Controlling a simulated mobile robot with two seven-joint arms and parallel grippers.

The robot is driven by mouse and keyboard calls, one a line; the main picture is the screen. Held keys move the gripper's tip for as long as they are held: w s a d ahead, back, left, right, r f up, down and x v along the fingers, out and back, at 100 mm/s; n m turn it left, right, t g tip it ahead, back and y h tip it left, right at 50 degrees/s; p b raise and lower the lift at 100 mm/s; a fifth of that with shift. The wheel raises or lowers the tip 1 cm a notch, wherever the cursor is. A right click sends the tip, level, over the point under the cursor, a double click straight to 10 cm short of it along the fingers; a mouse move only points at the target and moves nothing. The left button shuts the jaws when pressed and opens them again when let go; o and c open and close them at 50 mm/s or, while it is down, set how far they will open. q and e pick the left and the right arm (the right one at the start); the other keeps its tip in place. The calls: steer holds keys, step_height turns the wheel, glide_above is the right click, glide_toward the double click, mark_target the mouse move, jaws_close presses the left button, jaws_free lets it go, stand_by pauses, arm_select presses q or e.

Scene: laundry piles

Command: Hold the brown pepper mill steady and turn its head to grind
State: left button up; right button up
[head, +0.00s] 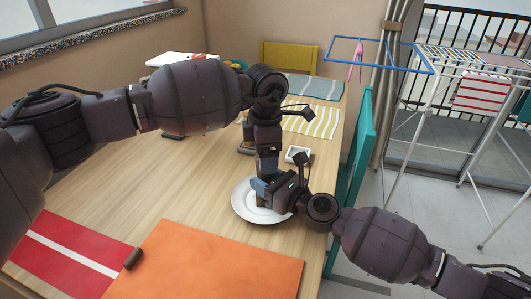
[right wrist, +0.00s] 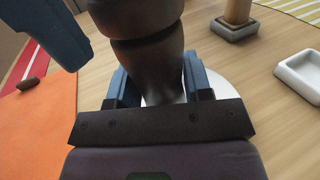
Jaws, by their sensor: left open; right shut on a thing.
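The brown pepper mill (right wrist: 148,58) stands out dark in the right wrist view, with a rounded upper part and a narrower waist below. My right gripper (right wrist: 160,88) is shut on its body, a blue finger on each side. In the head view my right gripper (head: 272,190) is over the white plate (head: 241,210), and the arms largely hide the mill. My left gripper (head: 267,163) comes down from above, just over the right one. One of its blue fingers (right wrist: 45,32) shows beside the mill's upper part in the right wrist view; it is open. The mill's top is out of frame there.
An orange mat (head: 205,265) and a red mat with a white stripe (head: 70,255) lie at the front. A small brown cylinder (head: 133,258) rests by the orange mat. A small white dish (head: 297,154) and a wooden post on a dark base (right wrist: 236,14) stand close behind.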

arm_select(q)
step_height(320, 180, up, 12)
stand_by(0.6)
arm_select(e)
steer(key=o, duration=1.1)
steer(key=shift+o, duration=0.2)
steer(key=shift+d, duration=0.1)
